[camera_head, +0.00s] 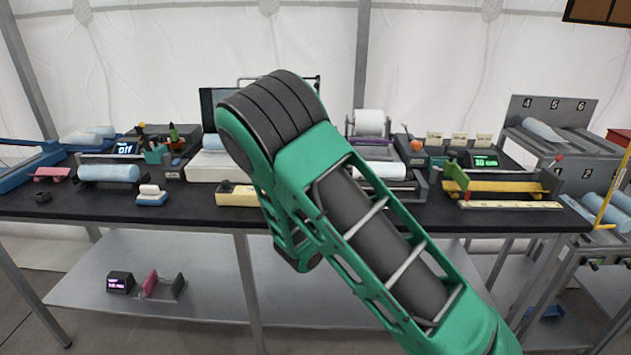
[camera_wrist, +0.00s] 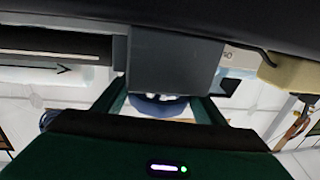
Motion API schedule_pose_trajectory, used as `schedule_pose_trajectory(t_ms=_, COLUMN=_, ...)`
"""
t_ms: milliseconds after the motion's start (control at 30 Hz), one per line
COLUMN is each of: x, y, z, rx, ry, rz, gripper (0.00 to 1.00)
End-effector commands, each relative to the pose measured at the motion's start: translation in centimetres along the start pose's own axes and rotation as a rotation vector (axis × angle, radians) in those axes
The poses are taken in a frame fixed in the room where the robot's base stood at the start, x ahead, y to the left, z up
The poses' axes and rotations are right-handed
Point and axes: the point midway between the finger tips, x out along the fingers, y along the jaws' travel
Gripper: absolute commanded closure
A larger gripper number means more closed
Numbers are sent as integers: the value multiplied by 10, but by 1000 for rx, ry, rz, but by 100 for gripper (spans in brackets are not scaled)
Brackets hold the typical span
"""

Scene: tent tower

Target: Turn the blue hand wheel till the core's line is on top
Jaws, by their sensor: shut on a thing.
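My gripper (camera_wrist: 162,96) shows in the wrist view, its two dark green fingers on either side of a blue rounded piece (camera_wrist: 158,108), which looks like part of the blue hand wheel. The jaws are shut on it. A grey block (camera_wrist: 175,62) hides the upper part of the fingers and most of the wheel. A dark cylinder (camera_wrist: 55,42) with a pale band below it lies at the left; I cannot tell whether it is the core, and I see no clear line. In the head view my arm hides the gripper and the wheel.
The black bench (camera_head: 100,207) is crowded with rolls and small devices. A light blue roll (camera_head: 108,172) lies at its left. A yellow bar fixture (camera_head: 500,187) and a grey numbered rack (camera_head: 555,105) stand at the right. The shelf below (camera_head: 210,290) is mostly clear.

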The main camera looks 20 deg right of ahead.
Motion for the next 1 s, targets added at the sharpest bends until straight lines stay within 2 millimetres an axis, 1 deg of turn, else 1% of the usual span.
schedule_pose_trajectory(t_ms=300, x=2, y=-1, z=-3, rx=1, ry=6, rz=-91, gripper=58)
schedule_pose_trajectory(t_ms=767, x=2, y=-1, z=-4, rx=1, ry=9, rz=-103, gripper=58)
schedule_pose_trajectory(t_ms=800, x=2, y=-1, z=-4, rx=1, ry=9, rz=-103, gripper=29)
schedule_pose_trajectory(t_ms=833, x=2, y=-1, z=-4, rx=1, ry=9, rz=-103, gripper=21)
schedule_pose_trajectory(t_ms=867, x=2, y=-1, z=-4, rx=1, ry=8, rz=-103, gripper=17)
schedule_pose_trajectory(t_ms=1000, x=2, y=-1, z=-3, rx=0, ry=6, rz=-102, gripper=17)
